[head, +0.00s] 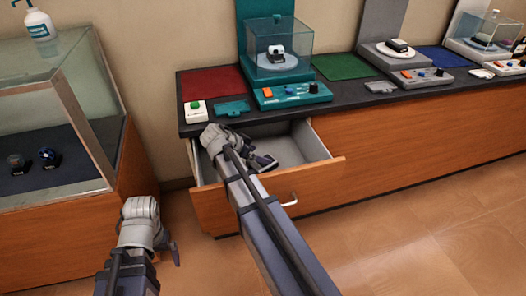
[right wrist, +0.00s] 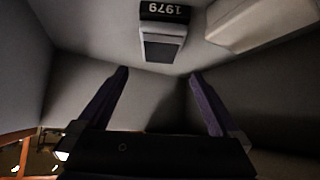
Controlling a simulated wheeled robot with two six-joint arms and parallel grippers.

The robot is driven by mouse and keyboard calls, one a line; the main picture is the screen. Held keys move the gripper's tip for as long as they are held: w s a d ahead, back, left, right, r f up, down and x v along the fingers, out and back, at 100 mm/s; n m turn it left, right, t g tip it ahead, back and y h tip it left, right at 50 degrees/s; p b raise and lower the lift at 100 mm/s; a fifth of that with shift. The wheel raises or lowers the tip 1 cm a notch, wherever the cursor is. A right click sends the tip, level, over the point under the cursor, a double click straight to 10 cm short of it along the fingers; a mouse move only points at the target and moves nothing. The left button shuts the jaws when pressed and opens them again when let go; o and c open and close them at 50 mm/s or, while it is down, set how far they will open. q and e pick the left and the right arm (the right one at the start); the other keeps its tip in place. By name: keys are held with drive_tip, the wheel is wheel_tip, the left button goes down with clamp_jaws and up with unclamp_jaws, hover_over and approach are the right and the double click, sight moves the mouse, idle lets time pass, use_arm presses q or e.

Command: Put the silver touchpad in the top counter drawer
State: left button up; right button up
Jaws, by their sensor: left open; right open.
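The top counter drawer (head: 312,176) is pulled open under the left part of the counter. My right gripper (head: 262,161) is inside the drawer, with its fingers low over the drawer floor. In the right wrist view, a small grey device (right wrist: 163,38) with a dark panel and a "1979" label lies in the drawer beyond the spread fingertips, apart from them. It may be the silver touchpad; I cannot be certain. My right gripper (right wrist: 158,74) is open and empty. My left gripper (head: 168,248) is open and empty above the floor, left of the drawer.
The counter (head: 345,100) carries a teal console (head: 292,95), a teal plate (head: 232,107), a white box with a green button (head: 196,111) and display stands. A glass case (head: 55,110) stands at left. A pale block-like shape (right wrist: 262,22) shows in the wrist view.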

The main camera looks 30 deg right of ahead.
drive_tip(key=p+v, duration=0.4)
drive_tip(key=v, duration=0.4)
drive_tip(key=shift+p, duration=0.35)
drive_tip(key=shift+a+r, duration=0.1)
drive_tip(key=shift+a, duration=0.05)
drive_tip(key=shift+c, duration=0.2)
idle(0.4)
